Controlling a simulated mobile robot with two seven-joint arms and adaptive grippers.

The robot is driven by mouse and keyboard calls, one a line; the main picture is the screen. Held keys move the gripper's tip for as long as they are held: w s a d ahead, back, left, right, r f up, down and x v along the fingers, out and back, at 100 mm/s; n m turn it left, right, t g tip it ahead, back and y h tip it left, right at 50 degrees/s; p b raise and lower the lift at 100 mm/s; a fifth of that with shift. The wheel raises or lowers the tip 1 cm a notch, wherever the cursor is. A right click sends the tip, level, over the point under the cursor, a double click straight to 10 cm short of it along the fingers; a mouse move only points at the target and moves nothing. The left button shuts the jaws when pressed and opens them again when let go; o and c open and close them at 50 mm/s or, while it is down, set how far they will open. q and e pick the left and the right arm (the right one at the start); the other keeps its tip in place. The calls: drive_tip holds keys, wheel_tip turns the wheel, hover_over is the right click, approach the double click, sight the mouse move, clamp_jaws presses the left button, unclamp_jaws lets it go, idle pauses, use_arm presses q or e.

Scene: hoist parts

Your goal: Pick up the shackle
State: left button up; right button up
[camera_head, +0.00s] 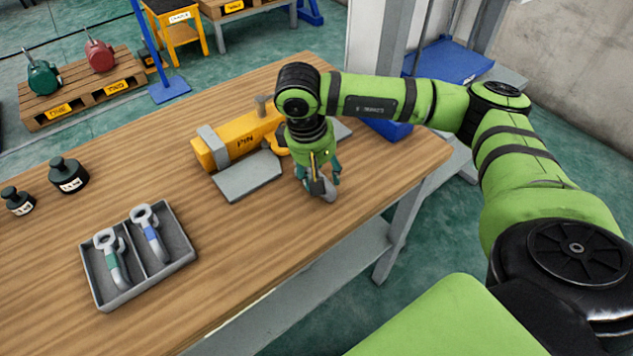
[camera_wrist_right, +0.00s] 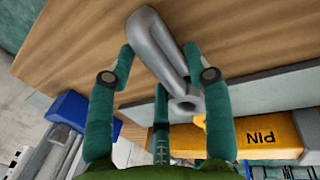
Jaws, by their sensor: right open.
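A plain grey metal shackle (camera_head: 328,192) lies on the wooden table near its front right edge, partly hidden by my right gripper in the head view. In the right wrist view the shackle (camera_wrist_right: 158,45) shows its curved body and a round eye at its lower end. My right gripper (camera_head: 318,178) points down over it. In the wrist view the fingers of the gripper (camera_wrist_right: 160,52) are spread on either side of the shackle; I cannot tell whether any finger touches it. My left gripper is not in view.
A yellow block marked PIN (camera_head: 243,140) and a grey plate (camera_head: 247,176) are close left of my gripper. A blue bin (camera_head: 385,128) is behind it. A grey two-compartment tray (camera_head: 185,247) holds green- and blue-banded fittings. Black weights (camera_head: 68,176) stand at left.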

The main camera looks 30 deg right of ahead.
drive_tip(key=shift+d+f, duration=0.1)
drive_tip(key=shift+f, duration=0.45)
drive_tip(key=shift+r, duration=0.1)
clamp_jaws()
drive_tip(key=shift+r, duration=0.1)
